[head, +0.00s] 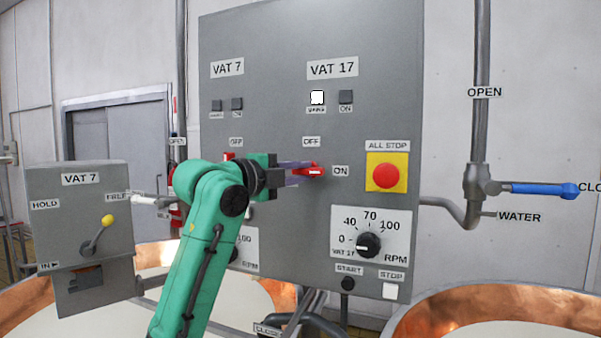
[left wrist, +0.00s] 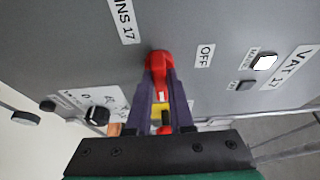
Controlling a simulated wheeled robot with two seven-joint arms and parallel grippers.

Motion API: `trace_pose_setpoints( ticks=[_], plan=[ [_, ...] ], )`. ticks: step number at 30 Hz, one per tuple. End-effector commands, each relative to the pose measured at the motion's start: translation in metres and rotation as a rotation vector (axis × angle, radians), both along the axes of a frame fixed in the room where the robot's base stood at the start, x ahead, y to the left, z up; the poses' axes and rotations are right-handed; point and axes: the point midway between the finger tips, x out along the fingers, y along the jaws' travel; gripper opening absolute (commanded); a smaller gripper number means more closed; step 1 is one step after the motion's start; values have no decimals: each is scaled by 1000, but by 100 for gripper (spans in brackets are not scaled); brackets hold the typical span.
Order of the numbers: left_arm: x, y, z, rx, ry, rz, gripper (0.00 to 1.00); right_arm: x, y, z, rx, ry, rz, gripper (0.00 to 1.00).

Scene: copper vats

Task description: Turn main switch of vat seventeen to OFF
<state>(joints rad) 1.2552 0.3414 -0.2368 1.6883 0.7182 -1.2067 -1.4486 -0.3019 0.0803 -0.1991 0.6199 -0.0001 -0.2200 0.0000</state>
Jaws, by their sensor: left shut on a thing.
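The red main switch handle (head: 316,170) of vat 17 is on the grey panel, under the OFF label (head: 311,142) and beside the ON label (head: 341,171). The handle lies roughly level and points right, toward ON. My left gripper (head: 304,168) comes in from the left and is shut on the handle. In the left wrist view the purple fingers of my left gripper (left wrist: 162,100) lie on both sides of the red handle (left wrist: 158,62). The OFF label (left wrist: 205,55) is clear of the fingers. My right gripper is not in view.
A white lamp (head: 317,97) is bright under the VAT 17 label (head: 332,68); the lamp beside it (head: 346,97) is dark. A red stop button (head: 386,176) and an RPM knob (head: 368,245) sit right and below. My arm hides much of the VAT 7 side.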

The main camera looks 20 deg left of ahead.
Motion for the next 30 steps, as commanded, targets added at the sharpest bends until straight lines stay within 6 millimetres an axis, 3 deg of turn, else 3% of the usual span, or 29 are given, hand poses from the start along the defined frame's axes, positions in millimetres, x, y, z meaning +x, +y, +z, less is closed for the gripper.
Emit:
trace_pose_setpoints(
  ticks=[14,30],
  plan=[
    [0,-1,-5,-140,12,-4,0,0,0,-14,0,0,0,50],
    [0,-3,-9,-622,42,-4,0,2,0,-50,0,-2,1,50]
  ],
)
